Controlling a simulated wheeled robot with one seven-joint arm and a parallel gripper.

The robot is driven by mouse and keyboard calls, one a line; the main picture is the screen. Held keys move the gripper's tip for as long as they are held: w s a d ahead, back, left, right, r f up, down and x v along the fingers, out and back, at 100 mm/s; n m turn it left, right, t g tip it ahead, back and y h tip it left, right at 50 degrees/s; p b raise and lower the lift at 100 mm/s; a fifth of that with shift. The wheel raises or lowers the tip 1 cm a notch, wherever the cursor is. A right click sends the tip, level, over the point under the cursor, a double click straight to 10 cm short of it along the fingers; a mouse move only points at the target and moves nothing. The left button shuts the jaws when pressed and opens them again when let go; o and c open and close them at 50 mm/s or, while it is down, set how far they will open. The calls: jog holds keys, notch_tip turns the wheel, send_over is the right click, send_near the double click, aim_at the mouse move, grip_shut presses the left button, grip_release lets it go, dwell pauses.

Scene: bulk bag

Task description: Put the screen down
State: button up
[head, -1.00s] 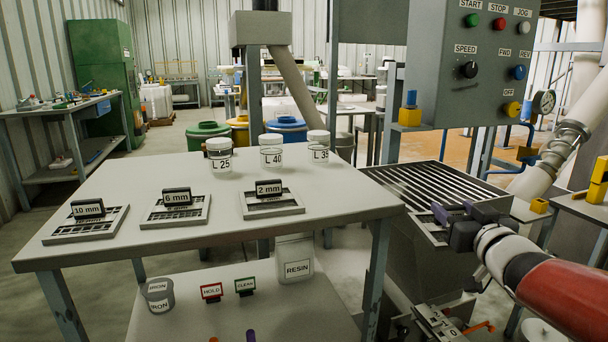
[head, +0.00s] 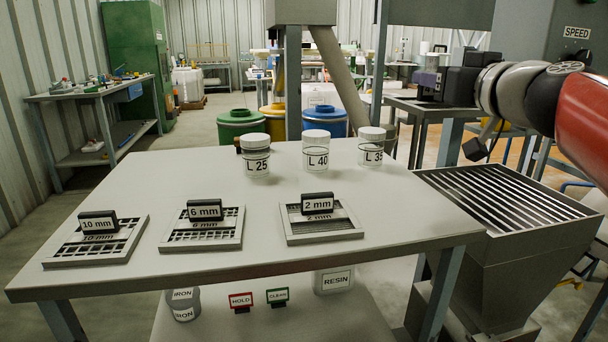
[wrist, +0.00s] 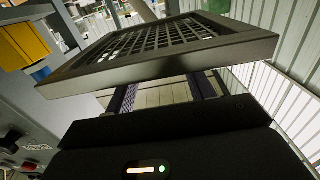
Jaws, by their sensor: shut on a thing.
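My gripper (head: 428,82) is raised at the upper right in the head view, above and behind the hopper. In the wrist view my gripper (wrist: 165,92) has its purple fingers shut on a dark-framed screen (wrist: 160,72) with a square-hole mesh. The screen extends away from the fingers and looks tilted. I cannot clearly make it out in the head view. Screens marked 10 mm (head: 92,247), 6 mm (head: 203,233) and 2 mm (head: 322,227) lie flat on the grey table (head: 270,180), each with a black label sign.
Jars L 25 (head: 256,160), L 40 (head: 316,152) and L 35 (head: 370,148) stand along the table's back. A hopper with a barred grate (head: 510,195) stands right of the table. Between the screens and the jars, the tabletop is clear. A lower shelf holds iron and resin containers.

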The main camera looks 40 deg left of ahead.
notch_tip(320, 180, down, 16)
jog(key=shift+d+r, duration=0.1)
jog(key=shift+r, duration=0.1)
jog(key=shift+f+b, duration=0.85)
jog(key=shift+f, duration=1.3)
jog(key=shift+f, duration=0.2)
jog(key=o, duration=1.3)
jog(key=shift+c, duration=0.2)
